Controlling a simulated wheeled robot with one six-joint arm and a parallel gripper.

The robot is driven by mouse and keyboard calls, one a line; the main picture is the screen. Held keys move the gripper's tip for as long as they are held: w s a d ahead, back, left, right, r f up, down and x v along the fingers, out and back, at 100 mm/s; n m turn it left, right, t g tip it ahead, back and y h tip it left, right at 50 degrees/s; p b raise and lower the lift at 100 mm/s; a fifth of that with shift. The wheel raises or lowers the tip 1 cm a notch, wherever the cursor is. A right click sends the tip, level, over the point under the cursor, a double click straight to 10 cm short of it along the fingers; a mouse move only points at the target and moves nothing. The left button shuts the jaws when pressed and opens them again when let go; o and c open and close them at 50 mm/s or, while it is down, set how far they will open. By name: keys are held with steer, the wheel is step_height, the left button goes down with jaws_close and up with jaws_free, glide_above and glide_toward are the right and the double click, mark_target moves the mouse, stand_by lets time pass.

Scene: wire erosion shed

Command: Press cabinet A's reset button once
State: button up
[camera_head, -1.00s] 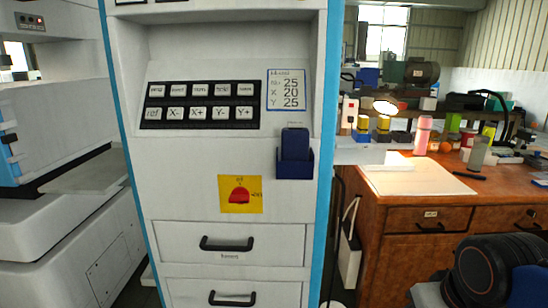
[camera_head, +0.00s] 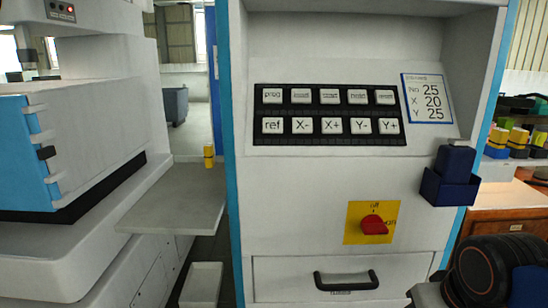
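A white control cabinet (camera_head: 300,200) with blue side edges fills the middle of the head view. No letter naming it as cabinet A can be read. Its sloped panel carries a black keypad (camera_head: 330,142) with two rows of pale keys. The upper row starts with a "prog" key (camera_head: 272,95); its other labels are too small to read surely, so I cannot tell which is reset. The lower row reads ref, X-, X+, Y-, Y+. Below is a red rotary switch (camera_head: 374,225) on a yellow plate (camera_head: 355,236). My gripper is not in view; a dark arm part shows at the lower right.
A dark blue holder (camera_head: 450,188) with a blue block sticks out at the cabinet's right edge. A drawer with a black handle (camera_head: 346,280) is below. A grey shelf (camera_head: 172,226) with a small yellow item (camera_head: 209,156) and a white-and-blue machine (camera_head: 70,150) stand left.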

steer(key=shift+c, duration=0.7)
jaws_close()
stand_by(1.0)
